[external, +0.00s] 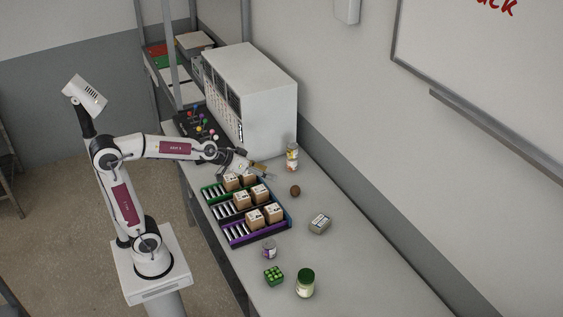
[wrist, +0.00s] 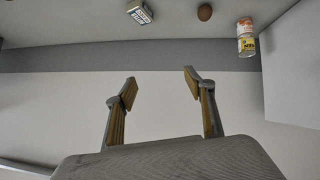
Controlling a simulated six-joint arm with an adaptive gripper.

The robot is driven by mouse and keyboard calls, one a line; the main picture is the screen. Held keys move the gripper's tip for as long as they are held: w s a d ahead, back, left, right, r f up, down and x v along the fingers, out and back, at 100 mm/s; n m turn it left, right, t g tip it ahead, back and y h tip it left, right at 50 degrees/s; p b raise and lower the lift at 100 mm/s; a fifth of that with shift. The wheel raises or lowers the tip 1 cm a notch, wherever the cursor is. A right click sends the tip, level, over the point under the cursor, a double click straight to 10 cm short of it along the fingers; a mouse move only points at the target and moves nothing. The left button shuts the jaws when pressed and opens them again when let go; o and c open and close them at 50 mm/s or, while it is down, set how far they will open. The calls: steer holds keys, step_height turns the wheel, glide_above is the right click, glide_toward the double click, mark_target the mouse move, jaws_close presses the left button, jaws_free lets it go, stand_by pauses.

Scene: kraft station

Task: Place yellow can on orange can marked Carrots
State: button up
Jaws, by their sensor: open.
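The yellow can (external: 292,150) stands upright on top of the orange can (external: 292,166), beside the white cabinet. The pair looks aligned. In the wrist view, which is upside down, the yellow can (wrist: 247,47) and the orange can (wrist: 244,27) touch end to end at the upper right. The label lettering is too small to read. My gripper (external: 262,172) is open and empty, left of the cans and apart from them. Its two spread fingers (wrist: 160,80) show in the wrist view with nothing between them.
A white cabinet (external: 262,110) stands behind my gripper. A tray rack (external: 270,231) with several cardboard boxes lies just below it. A brown egg-shaped object (external: 295,191), a grey box (external: 320,224), a purple-labelled can (external: 269,249), a green crate (external: 273,276) and a green-lidded jar (external: 305,284) stand nearer.

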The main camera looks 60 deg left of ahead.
steer(key=s+a+f+g, duration=0.1)
steer(key=s+f, duration=0.3)
steer(key=s, duration=0.9)
steer(key=s+a+f+m+g+y, duration=0.1)
steer(key=s+f+g, duration=0.2)
steer(key=s, duration=1.1)
steer(key=shift+s+f+g, duration=0.15)
steer(key=shift+f+g, duration=0.2)
steer(key=shift+g, duration=0.25)
